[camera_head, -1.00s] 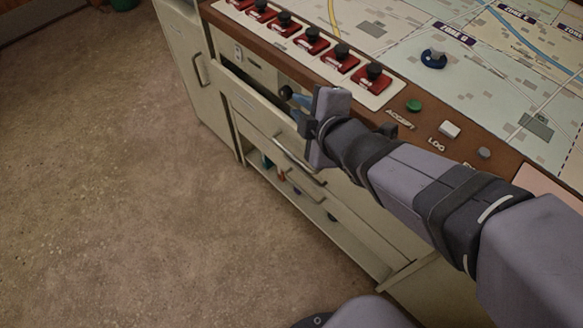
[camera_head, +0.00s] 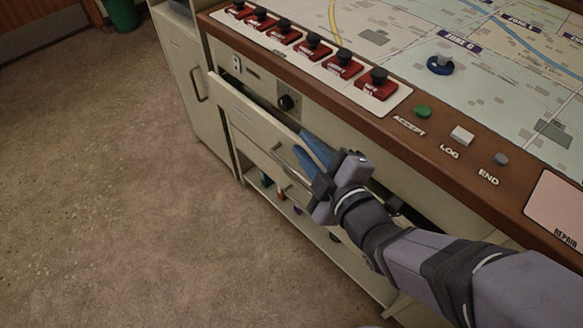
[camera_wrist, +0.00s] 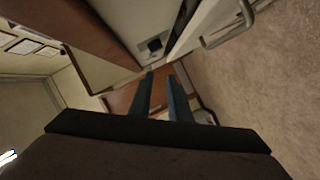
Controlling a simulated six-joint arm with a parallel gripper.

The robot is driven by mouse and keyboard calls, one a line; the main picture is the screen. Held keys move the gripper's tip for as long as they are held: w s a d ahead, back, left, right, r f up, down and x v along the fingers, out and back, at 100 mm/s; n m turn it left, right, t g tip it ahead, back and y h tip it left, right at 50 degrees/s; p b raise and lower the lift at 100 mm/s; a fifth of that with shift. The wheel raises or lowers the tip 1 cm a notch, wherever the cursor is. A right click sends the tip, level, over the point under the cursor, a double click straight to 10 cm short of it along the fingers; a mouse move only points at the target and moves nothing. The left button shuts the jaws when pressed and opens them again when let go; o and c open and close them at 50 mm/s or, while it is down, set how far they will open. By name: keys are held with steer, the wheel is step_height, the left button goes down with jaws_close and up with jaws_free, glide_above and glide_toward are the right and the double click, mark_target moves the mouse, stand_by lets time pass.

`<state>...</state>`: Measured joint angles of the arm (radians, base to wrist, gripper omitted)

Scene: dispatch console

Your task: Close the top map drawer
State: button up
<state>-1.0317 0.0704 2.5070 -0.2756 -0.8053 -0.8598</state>
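The top map drawer (camera_head: 245,107) is a cream drawer below the console's brown edge. It stands partly open, with a dark gap between its front and the panel behind. A curved metal handle (camera_head: 279,158) is on the cream fronts, partly hidden by my gripper. My gripper (camera_head: 308,148) is at the drawer's top edge, right of the black knob, its two blue fingers pointing up-left. The fingers are apart with nothing between them. In the wrist view my gripper (camera_wrist: 161,75) shows a narrow gap between its fingers. Whether they touch the drawer is unclear.
The black knob (camera_head: 286,103) sits on the panel behind the drawer. Red switches (camera_head: 312,47) and a green button (camera_head: 423,112) line the console top above. An open shelf (camera_head: 262,187) with small items is below. A cabinet (camera_head: 190,80) stands left. The floor in front is clear.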

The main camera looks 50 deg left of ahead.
glide_toward(294, 172)
steer(key=x, duration=0.4)
steer(key=shift+a, duration=0.1)
steer(key=shift+a, duration=0.1)
steer(key=shift+x, duration=3.5)
steer(key=shift+f, duration=0.1)
